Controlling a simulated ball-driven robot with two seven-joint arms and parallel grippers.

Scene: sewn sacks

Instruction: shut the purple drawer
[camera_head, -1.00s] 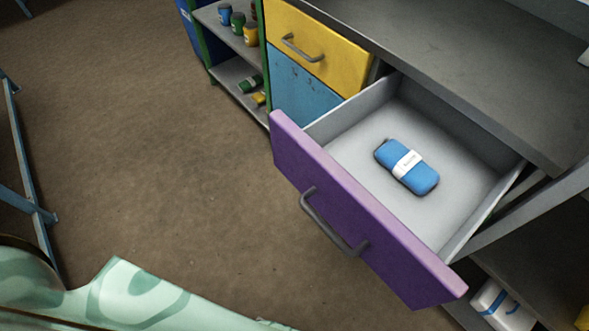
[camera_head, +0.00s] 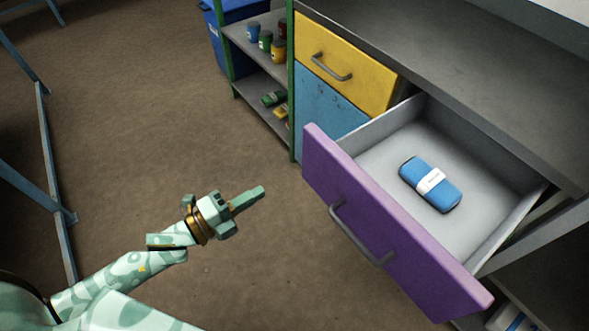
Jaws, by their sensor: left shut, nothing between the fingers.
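The purple drawer (camera_head: 385,225) stands pulled well out of the grey workbench, its grey inside showing. A grey bar handle (camera_head: 360,236) is on its purple front. A blue pouch with a white band (camera_head: 430,185) lies on the drawer's floor. My left gripper (camera_head: 258,192) is shut and empty, above the floor to the left of the drawer front, apart from it, with its fingers pointing right towards the front. My right gripper is not in view.
A yellow drawer (camera_head: 345,62) sits shut in the bench, above a blue panel (camera_head: 328,105). A green-framed shelf (camera_head: 250,50) with jars stands at the back. A blue trestle (camera_head: 48,185) is at the left. The brown floor (camera_head: 170,110) between is clear.

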